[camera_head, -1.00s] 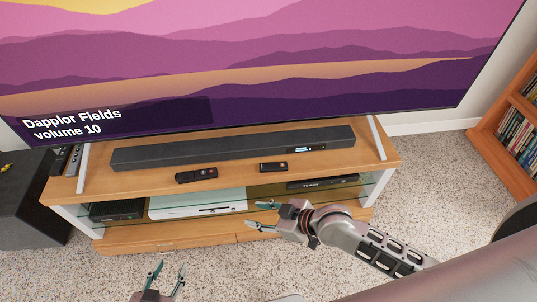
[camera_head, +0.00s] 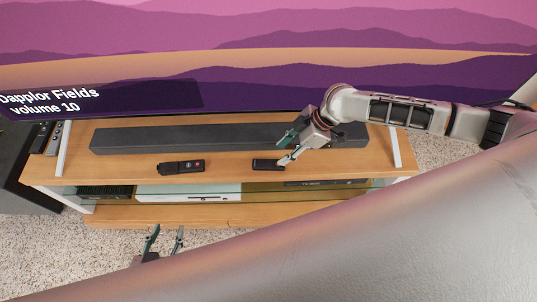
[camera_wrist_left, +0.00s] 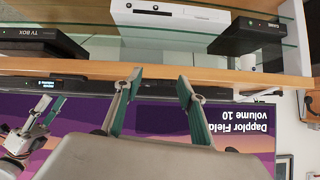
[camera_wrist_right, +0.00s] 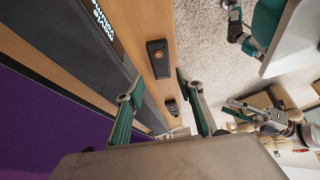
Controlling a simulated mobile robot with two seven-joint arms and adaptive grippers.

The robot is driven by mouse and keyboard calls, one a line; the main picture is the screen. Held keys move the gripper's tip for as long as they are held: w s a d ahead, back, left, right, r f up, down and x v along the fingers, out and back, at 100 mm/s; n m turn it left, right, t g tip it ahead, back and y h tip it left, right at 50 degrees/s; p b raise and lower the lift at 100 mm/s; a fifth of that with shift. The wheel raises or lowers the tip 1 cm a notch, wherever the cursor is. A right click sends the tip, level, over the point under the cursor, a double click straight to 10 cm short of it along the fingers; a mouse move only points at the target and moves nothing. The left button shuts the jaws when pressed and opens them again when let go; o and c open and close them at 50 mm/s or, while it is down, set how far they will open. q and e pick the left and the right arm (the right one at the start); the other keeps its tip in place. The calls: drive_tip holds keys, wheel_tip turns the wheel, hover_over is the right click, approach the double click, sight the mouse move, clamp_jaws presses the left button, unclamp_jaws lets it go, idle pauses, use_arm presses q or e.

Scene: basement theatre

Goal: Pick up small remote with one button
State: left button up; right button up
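The small dark remote with one button (camera_head: 268,164) lies on the wooden TV stand in front of the soundbar. In the right wrist view, the remote (camera_wrist_right: 158,57) shows a single orange button. My right gripper (camera_head: 285,150) is open and empty, its fingertips beside and above the right end of this remote; the head view does not show whether they touch it. In the right wrist view the fingertips (camera_wrist_right: 158,82) are apart with nothing between them. My left gripper (camera_head: 167,232) is open and empty, low in front of the stand.
A larger remote with a red button (camera_head: 181,167) lies to the left on the stand (camera_head: 110,168). The long soundbar (camera_head: 200,137) runs behind both, below the large TV (camera_head: 270,80). A white console (camera_head: 190,192) sits on the shelf below.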

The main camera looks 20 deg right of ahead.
sight(270, 164)
drive_tip(key=shift+w+d, duration=0.1)
drive_tip(key=shift+d, duration=0.05)
drive_tip(key=b+x, duration=0.1)
drive_tip(key=x, duration=0.6)
drive_tip(key=shift+a+f, duration=0.25)
drive_tip(key=shift+f, duration=0.05)
drive_tip(key=shift+r, duration=0.1)
drive_tip(key=c, duration=0.9)
